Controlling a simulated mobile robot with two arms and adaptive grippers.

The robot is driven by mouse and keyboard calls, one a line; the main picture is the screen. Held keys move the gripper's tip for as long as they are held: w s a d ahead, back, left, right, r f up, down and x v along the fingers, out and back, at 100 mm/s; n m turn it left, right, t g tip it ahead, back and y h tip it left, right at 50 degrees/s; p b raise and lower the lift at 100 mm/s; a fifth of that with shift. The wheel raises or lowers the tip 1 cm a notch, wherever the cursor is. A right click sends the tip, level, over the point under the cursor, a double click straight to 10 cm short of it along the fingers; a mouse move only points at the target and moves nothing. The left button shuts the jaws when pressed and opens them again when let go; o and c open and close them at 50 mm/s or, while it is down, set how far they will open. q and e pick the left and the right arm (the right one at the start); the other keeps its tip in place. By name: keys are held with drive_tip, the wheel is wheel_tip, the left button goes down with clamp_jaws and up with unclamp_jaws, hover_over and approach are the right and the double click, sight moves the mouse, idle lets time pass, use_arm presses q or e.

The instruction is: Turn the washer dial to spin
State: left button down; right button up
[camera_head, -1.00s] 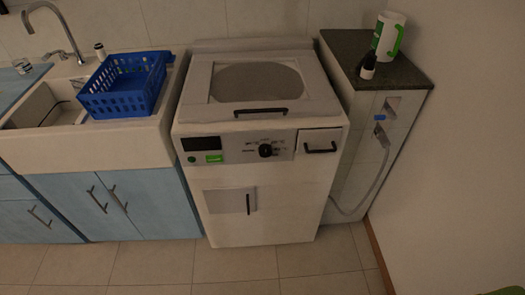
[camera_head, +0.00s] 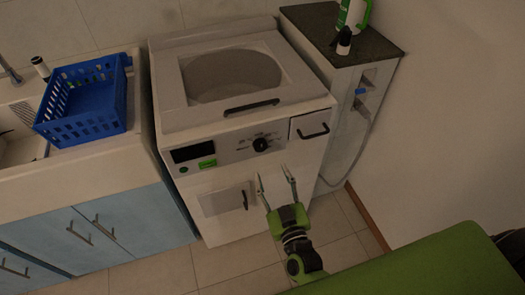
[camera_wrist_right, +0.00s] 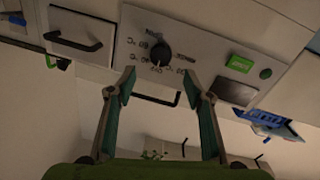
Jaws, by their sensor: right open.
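The washer (camera_head: 225,215) is white, with a black dial (camera_head: 261,145) on the grey control panel of its front. Small printed marks surround the dial; in the right wrist view the dial (camera_wrist_right: 160,50) shows upside down with its marks, too blurred to read surely. My right gripper (camera_head: 272,172) is in front of the washer, below the dial in the head view, open and empty. In the right wrist view its fingers (camera_wrist_right: 160,76) point at the dial, which lies just beyond and between the tips, apart from them. My left gripper is not in view.
The panel also bears a dark display (camera_head: 191,152), a green button (camera_head: 207,163) and a handled drawer (camera_head: 311,125). A blue basket (camera_head: 88,98) stands on the sink unit at left. A bottle (camera_head: 343,43) stands on the dark counter (camera_head: 378,38) at right.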

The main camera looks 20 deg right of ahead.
sight(262, 149)
drive_tip(key=w, duration=0.9)
drive_tip(key=shift+w, duration=0.3)
drive_tip(key=c, duration=1.1)
